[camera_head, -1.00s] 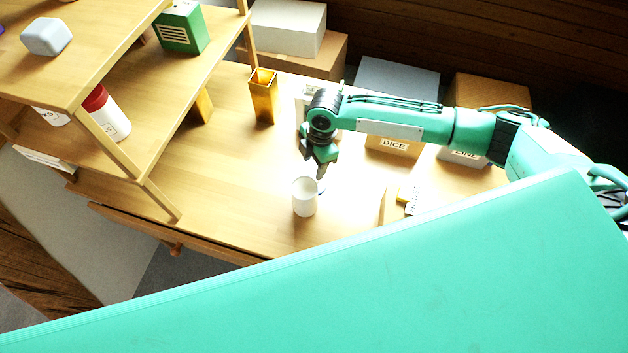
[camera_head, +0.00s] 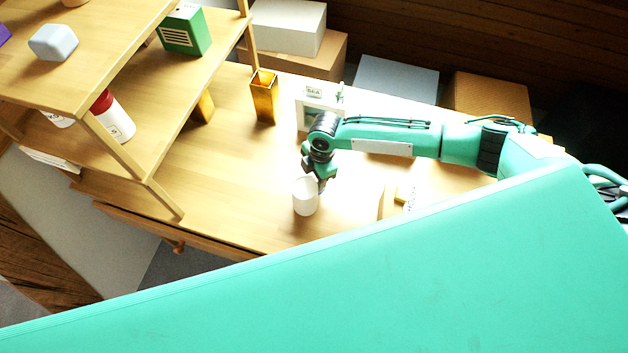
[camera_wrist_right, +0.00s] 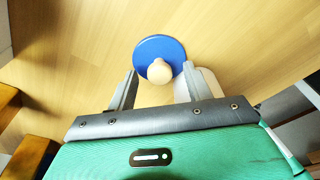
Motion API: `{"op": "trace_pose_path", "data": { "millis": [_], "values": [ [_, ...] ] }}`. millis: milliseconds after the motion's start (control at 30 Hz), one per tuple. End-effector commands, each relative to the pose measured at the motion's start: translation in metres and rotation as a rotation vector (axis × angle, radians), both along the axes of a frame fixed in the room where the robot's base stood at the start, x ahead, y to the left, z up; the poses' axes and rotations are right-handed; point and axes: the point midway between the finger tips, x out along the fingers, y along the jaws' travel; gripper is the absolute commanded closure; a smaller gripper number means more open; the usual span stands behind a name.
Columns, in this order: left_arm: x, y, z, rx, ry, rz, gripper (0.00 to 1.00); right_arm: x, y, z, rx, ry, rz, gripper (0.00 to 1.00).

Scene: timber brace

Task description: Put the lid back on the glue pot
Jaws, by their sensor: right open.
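The white glue pot (camera_head: 305,197) stands upright on the wooden table in the head view; part of it shows beside the right-hand finger in the right wrist view (camera_wrist_right: 209,82). The blue round lid (camera_wrist_right: 160,52) with its pale knob (camera_wrist_right: 159,71) lies on the table next to the pot in the wrist view. In the head view the pot and gripper hide the lid. My right gripper (camera_wrist_right: 160,76) is open and empty, its fingers on either side of the knob, apart from it. In the head view it (camera_head: 319,183) is low behind the pot. My left gripper is not in view.
A wooden shelf with a green box (camera_head: 184,30) and a red-capped bottle (camera_head: 113,117) stands at the left. A brass holder (camera_head: 264,97) is behind the pot. Boxes (camera_head: 397,79) line the back. The table left of the pot is clear.

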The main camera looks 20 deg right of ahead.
Motion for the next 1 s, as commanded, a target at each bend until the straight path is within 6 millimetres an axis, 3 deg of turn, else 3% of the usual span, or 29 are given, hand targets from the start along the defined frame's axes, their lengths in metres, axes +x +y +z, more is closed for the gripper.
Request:
{"op": "trace_pose_path", "data": {
  "millis": [200,467,800,1000],
  "values": [
    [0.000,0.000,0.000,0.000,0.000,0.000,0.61,0.000,0.000,0.000,0.000,0.000,0.000,0.48],
    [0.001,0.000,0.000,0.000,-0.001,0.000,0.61,0.000,0.000,0.000,0.000,0.000,-0.001,0.96],
    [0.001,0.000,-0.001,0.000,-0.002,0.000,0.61,0.001,0.000,0.003,0.000,-0.001,-0.001,0.96],
    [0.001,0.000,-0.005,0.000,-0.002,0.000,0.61,0.001,0.000,0.018,0.002,-0.003,-0.001,0.96]
  ]
}}
